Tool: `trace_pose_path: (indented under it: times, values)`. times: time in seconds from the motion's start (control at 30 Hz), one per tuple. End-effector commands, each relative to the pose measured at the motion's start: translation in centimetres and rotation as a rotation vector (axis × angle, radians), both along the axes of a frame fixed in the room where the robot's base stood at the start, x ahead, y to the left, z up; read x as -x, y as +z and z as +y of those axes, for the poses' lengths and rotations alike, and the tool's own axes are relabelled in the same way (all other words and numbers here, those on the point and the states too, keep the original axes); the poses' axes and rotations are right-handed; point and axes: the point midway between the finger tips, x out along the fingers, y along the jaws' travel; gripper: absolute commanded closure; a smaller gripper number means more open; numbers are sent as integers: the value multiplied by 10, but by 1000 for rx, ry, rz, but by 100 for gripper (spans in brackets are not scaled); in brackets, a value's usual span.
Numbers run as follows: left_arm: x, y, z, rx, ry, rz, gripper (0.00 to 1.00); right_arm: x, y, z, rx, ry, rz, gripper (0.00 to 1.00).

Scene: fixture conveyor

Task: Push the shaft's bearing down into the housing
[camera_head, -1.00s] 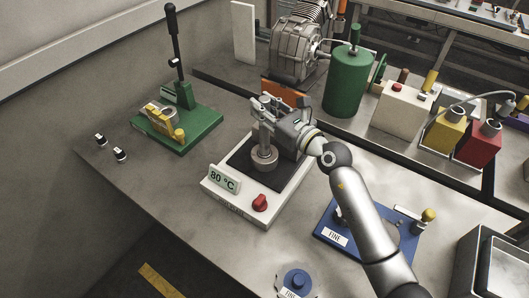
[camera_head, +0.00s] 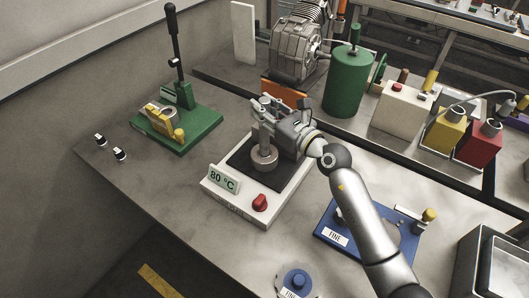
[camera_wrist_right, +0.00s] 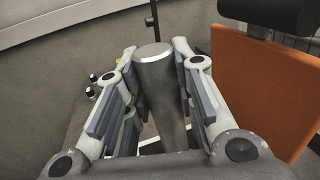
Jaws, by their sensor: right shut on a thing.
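An upright grey metal shaft (camera_head: 264,128) stands over the dark plate of a white heater (camera_head: 214,190) reading 80 °C. A round metal part (camera_head: 264,158) sits at its foot; I cannot tell bearing from housing in it. My right gripper (camera_head: 268,108) is shut on the upper shaft, reaching in from the right. In the right wrist view the shaft (camera_wrist_right: 160,85) stands between the finger pads of the gripper, its bright flat top above them; its lower end is hidden. My left gripper is out of view.
A green lever press (camera_head: 190,125) stands at the left, with two small dark-and-white pieces (camera_head: 119,155) nearby. A blue fixture marked FINE (camera_head: 360,240) lies to the right. A green cylinder (camera_head: 347,82) and a grey motor (camera_head: 295,48) stand behind.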

Motion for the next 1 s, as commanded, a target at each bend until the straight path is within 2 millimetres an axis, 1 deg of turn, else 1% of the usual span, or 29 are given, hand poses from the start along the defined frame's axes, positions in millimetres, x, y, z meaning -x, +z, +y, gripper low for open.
trace_pose_path:
  times: [0.07,0.1,0.3,0.5,0.53,0.57,0.7,0.87,1.0]
  values:
    - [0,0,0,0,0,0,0,0,-2,0,2,1,4,100]
    - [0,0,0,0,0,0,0,0,-2,0,2,1,4,74]
    - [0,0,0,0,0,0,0,0,-3,0,3,1,4,50]
    - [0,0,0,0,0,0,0,0,-3,0,3,1,4,50]
    - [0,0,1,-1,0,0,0,1,-7,0,7,2,11,50]
    - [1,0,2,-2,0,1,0,1,-7,0,7,2,11,50]
    - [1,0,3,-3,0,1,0,5,-6,-4,6,2,11,50]
    - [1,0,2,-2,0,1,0,21,-5,-18,7,1,8,50]
    - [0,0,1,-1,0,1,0,43,-5,-37,5,1,7,50]
